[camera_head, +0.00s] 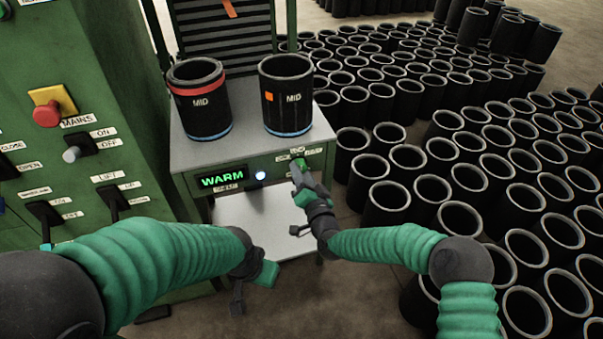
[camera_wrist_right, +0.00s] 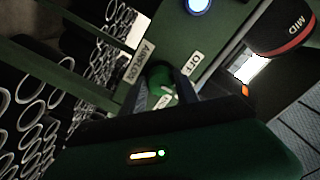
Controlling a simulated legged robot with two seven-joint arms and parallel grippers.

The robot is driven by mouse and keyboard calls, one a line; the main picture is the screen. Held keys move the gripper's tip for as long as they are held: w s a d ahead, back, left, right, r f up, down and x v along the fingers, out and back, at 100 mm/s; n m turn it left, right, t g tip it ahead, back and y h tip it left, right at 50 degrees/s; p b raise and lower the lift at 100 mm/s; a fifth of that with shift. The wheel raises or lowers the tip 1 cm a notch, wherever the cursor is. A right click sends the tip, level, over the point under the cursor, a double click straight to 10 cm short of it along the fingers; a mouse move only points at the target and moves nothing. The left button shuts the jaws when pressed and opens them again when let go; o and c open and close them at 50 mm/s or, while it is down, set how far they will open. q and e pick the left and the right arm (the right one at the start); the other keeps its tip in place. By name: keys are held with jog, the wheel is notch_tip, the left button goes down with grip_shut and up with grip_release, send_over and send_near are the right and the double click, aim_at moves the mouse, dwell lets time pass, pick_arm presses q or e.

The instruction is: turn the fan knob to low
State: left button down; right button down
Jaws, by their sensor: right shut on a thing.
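The fan knob (camera_wrist_right: 158,72) is a green knob on the green front panel (camera_head: 262,167) of the cart, at its right end among small white labels. My right gripper (camera_wrist_right: 160,98) is shut on it, with a dark finger on each side; in the head view the gripper (camera_head: 297,172) hides most of the knob. I cannot read for certain which label the knob points to. A display (camera_head: 222,181) on the panel reads WARM, beside a lit round light (camera_head: 260,175). My left gripper (camera_head: 238,302) hangs low in front of the cart, away from the panel; its fingers are too dark to judge.
Two black sleeves marked MID, one with a red band (camera_head: 203,115) and one with an orange patch (camera_head: 286,110), stand on the cart top (camera_head: 243,140). A green cabinet (camera_head: 100,185) with switches stands left. Many black sleeves (camera_head: 440,155) crowd the floor right.

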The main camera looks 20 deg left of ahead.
jog(key=shift+w+d, duration=0.1)
jog(key=c, duration=1.1)
grip_release()
jog(key=shift+c, duration=0.2)
jog(key=shift+o, duration=1.1)
jog(key=shift+f, duration=0.1)
jog(key=p+v, duration=0.3)
jog(key=v, duration=1.3)
jog(key=shift+s+d, duration=0.15)
jog(key=shift+s, duration=0.2)
